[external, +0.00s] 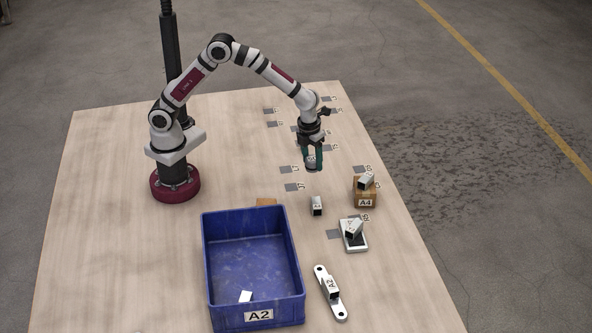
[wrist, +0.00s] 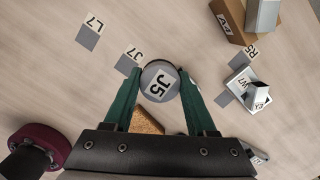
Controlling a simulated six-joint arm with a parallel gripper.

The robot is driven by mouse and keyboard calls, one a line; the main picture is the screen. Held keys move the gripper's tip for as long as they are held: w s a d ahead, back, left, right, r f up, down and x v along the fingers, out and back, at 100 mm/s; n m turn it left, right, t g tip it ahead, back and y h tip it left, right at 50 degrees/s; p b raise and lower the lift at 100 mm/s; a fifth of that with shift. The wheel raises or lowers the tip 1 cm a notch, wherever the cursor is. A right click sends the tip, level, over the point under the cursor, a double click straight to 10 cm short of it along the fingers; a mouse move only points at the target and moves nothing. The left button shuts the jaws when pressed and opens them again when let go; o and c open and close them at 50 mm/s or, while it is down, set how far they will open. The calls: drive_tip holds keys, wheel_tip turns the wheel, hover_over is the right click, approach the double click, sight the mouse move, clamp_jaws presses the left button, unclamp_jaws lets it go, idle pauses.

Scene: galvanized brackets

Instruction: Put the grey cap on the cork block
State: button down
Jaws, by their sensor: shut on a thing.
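My gripper (external: 313,155) is shut on the round grey cap (wrist: 160,82), which carries a J5 label. In the wrist view the cap sits between the green fingertips (wrist: 156,90). In the external view my gripper points down and holds the cap above the table, among the marked squares. The cork block (wrist: 148,122) shows between the fingers, partly hidden by my gripper. In the external view a small part of the cork block (external: 266,202) shows behind the blue bin, which hides the rest. The cap is apart from the block.
The blue bin (external: 207,247), labelled A2, holds a small white piece (external: 245,296). To its right are a loose bracket (external: 317,206), a flat bar with a bracket (external: 341,314), a white plate with a bracket (external: 357,247) and a cardboard box (external: 363,195) with a bracket on top.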

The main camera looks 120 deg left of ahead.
drive_tip(key=shift+w+d+r, duration=0.1)
drive_tip(key=shift+d+r, duration=0.2)
drive_tip(key=shift+d, duration=0.2)
drive_tip(key=shift+w+d+r, duration=0.1)
drive_tip(key=shift+d+r, duration=0.15)
drive_tip(key=shift+d, duration=0.2)
drive_tip(key=s+d+r, duration=0.1)
drive_tip(key=s+d, duration=0.2)
drive_tip(key=d, duration=0.6)
drive_tip(key=s+d+r+m, duration=0.1)
drive_tip(key=s+d, duration=0.3)
drive_tip(key=d, duration=0.4)
drive_tip(key=s+d+r, duration=0.1)
drive_tip(key=s+d, duration=0.2)
drive_tip(key=d, duration=0.6)
approach(265, 200)
drive_tip(key=w+d, duration=0.1)
drive_tip(key=w+d+f, duration=0.1)
drive_tip(key=d, duration=0.1)
drive_tip(key=shift+w, duration=0.2)
drive_tip(key=f, duration=0.4)
drive_tip(key=shift+w+a, duration=0.2)
drive_tip(key=shift+a, duration=0.2)
drive_tip(key=shift+f, duration=0.3)
drive_tip(key=shift+c, duration=1)
unclamp_jaws()
drive_tip(key=shift+f, duration=0.15)
